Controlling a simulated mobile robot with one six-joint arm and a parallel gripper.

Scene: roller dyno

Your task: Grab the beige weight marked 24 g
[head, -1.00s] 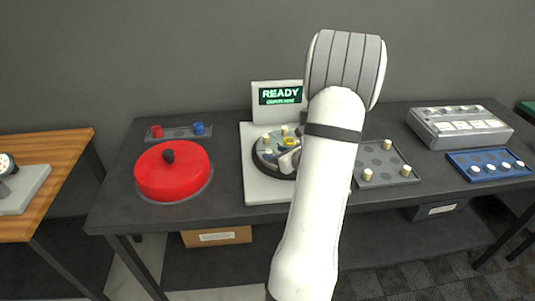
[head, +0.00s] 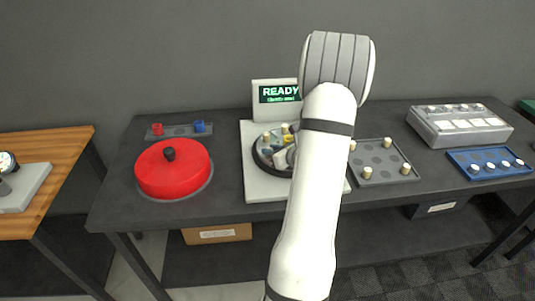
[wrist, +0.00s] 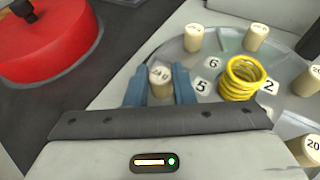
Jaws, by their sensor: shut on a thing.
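A beige cylindrical weight (wrist: 160,78) stands on the round dial plate in the wrist view. The mark on its top is blurred, and looks like 24. The blue fingers of my gripper (wrist: 160,90) are on either side of it and shut on it. In the head view my arm hides the gripper and this weight. Other beige weights stand on the same plate: one at the upper left (wrist: 194,37), one at the top (wrist: 256,36), and one marked 20 at the right edge (wrist: 306,150).
A yellow spring (wrist: 241,80) stands on the plate right of my gripper. A red round lid (head: 172,170) sits left of the white base (head: 265,188). A grey tray (head: 384,178) with beige weights is to the right. A screen (head: 279,94) reading READY stands behind.

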